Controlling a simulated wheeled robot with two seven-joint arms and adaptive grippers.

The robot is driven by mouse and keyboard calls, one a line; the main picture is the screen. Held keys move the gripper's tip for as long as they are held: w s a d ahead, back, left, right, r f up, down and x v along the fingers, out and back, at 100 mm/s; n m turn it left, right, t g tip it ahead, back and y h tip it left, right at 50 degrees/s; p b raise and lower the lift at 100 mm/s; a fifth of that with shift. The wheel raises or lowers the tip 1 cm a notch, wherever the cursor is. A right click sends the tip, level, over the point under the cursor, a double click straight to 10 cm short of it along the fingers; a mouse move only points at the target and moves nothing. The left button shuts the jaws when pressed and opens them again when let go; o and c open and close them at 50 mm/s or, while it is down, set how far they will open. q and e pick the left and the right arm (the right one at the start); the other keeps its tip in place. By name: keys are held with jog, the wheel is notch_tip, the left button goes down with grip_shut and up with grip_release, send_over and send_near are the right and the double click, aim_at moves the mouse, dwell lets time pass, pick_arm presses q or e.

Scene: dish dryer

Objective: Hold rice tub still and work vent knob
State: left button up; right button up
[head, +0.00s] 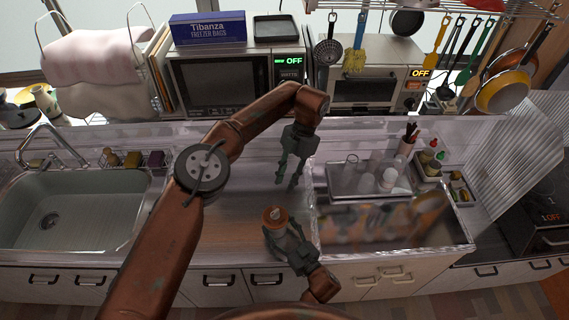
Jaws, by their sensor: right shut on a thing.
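The rice tub (276,216) is a small container with an orange-brown lid and a pale knob (276,211) on top. It is on or just above the counter near its front edge; I cannot tell which. My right gripper (278,240) reaches in from the lower right and is shut on the tub's side, hiding part of its body. My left gripper (286,185) is above and behind the tub, pointing down. Its fingers are apart with nothing between them, and it does not touch the lid.
A sink (75,212) is at the left. A tray (345,188) of glasses and a glossy covered section (390,228) are at the right. A microwave (215,82) and a toaster oven (368,88) stand behind. The counter left of the tub is clear.

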jog(key=o, duration=1.7)
jog(key=shift+o, duration=0.2)
jog(key=shift+s, duration=0.1)
